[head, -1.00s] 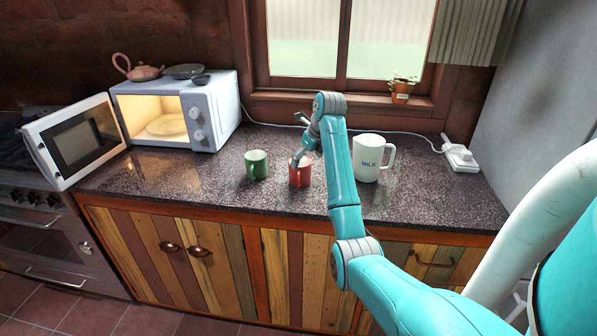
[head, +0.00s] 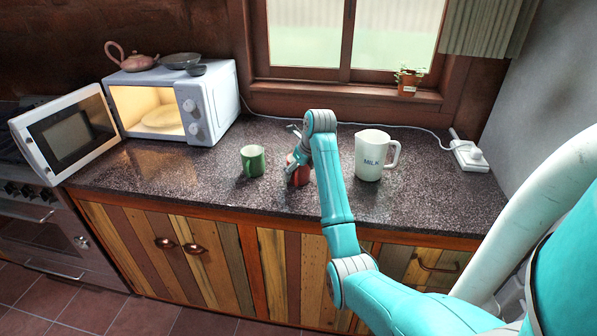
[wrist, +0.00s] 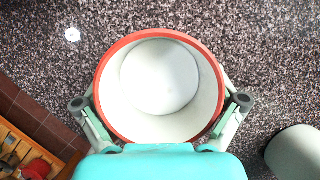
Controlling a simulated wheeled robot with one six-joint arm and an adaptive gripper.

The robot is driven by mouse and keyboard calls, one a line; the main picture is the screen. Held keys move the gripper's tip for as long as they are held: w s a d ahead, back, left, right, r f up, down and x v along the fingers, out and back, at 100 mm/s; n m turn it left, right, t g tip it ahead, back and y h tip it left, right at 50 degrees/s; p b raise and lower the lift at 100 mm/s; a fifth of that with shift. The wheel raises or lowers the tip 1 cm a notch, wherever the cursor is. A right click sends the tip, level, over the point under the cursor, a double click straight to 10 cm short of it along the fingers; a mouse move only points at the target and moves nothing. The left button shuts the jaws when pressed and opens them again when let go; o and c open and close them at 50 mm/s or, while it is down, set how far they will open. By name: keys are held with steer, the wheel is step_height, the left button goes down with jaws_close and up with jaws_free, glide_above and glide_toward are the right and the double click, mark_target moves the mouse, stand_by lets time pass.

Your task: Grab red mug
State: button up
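The red mug (head: 300,173) stands on the dark speckled counter, partly hidden behind my gripper and arm in the head view. The wrist view looks straight down into the mug (wrist: 105,80), showing its red rim and empty white inside. My gripper (wrist: 160,103) is lowered around it, with one finger on each side of the mug. The fingers are spread, with narrow gaps visible between them and the rim. My gripper (head: 292,150) also shows at the mug in the head view.
A green mug (head: 253,161) stands close on the left. A white milk jug (head: 370,157) stands on the right. An open microwave (head: 214,100) is at the back left, and a white socket box (head: 469,156) at the back right. The front counter edge is clear.

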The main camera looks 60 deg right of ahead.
steer(key=c, duration=1.1)
steer(key=shift+o, duration=0.2)
